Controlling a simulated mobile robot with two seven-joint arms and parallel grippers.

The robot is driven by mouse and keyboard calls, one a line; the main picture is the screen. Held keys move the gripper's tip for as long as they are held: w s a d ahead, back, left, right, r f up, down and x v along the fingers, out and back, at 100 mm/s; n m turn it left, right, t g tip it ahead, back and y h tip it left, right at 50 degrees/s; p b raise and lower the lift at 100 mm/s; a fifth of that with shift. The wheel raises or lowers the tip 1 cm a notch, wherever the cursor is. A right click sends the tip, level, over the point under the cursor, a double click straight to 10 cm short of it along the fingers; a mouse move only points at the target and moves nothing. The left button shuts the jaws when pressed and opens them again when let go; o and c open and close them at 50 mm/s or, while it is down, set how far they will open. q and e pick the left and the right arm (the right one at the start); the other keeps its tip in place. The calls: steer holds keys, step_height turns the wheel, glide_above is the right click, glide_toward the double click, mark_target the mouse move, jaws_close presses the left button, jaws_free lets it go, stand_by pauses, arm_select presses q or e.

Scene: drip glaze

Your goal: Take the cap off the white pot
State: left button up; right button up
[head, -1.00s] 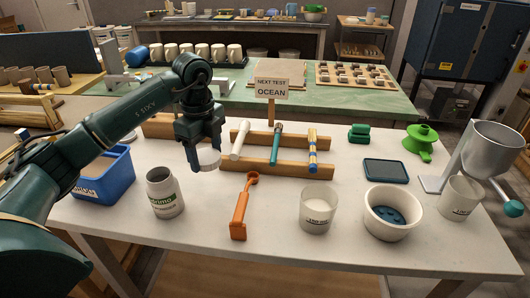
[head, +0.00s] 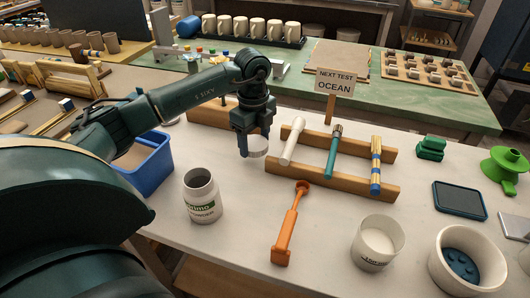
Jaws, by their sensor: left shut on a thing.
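The white pot (head: 202,197) with a green and dark label stands upright on the table in the head view, its mouth open and bare. My left gripper (head: 254,150) is behind it and to its right, above the table near the wooden rack. It is shut on the white cap (head: 258,148), a short round disc held apart from the pot. My right gripper is not in view.
A wooden rack (head: 330,182) holds several tools. A blue bin (head: 150,165) sits at left. The table between pot and scoop is clear.

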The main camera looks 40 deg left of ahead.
mark_target(255, 161)
arm_select(q)
step_height(255, 161, down, 4)
steer(key=shift+r, duration=0.1)
steer(key=shift+f, duration=0.3)
steer(key=shift+f, duration=0.2)
steer(key=o, duration=1.1)
steer(key=shift+r, duration=0.1)
